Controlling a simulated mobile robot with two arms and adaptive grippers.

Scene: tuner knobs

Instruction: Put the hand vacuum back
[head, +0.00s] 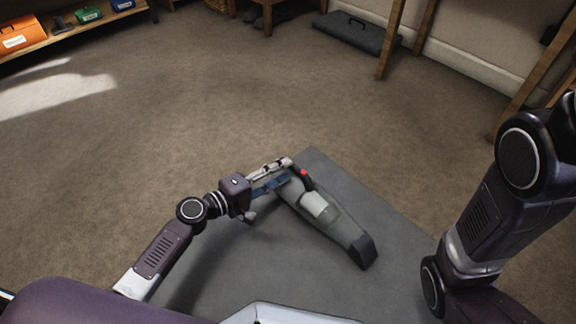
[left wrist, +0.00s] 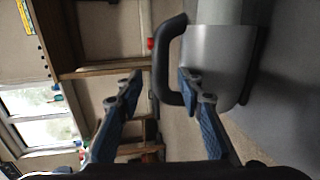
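The grey hand vacuum (head: 325,212) lies at an angle over the grey surface in front of me, with a pale clear section in its middle and a dark end at lower right. Its black loop handle (left wrist: 161,62) and grey body (left wrist: 217,62) show close up in the left wrist view. My left gripper (head: 284,175) is at the handle end. In the left wrist view its blue fingers (left wrist: 158,86) are apart, one on each side of the handle bar, with gaps visible. Whether the vacuum touches the surface is unclear. My right gripper is out of view.
The grey surface (head: 225,285) has free room around the vacuum. A low wooden shelf (head: 70,32) at the far left holds an orange box (head: 22,34) and other boxes. A dark grey case (head: 357,33) lies by the back wall, near wooden legs (head: 391,40). Open carpet lies between.

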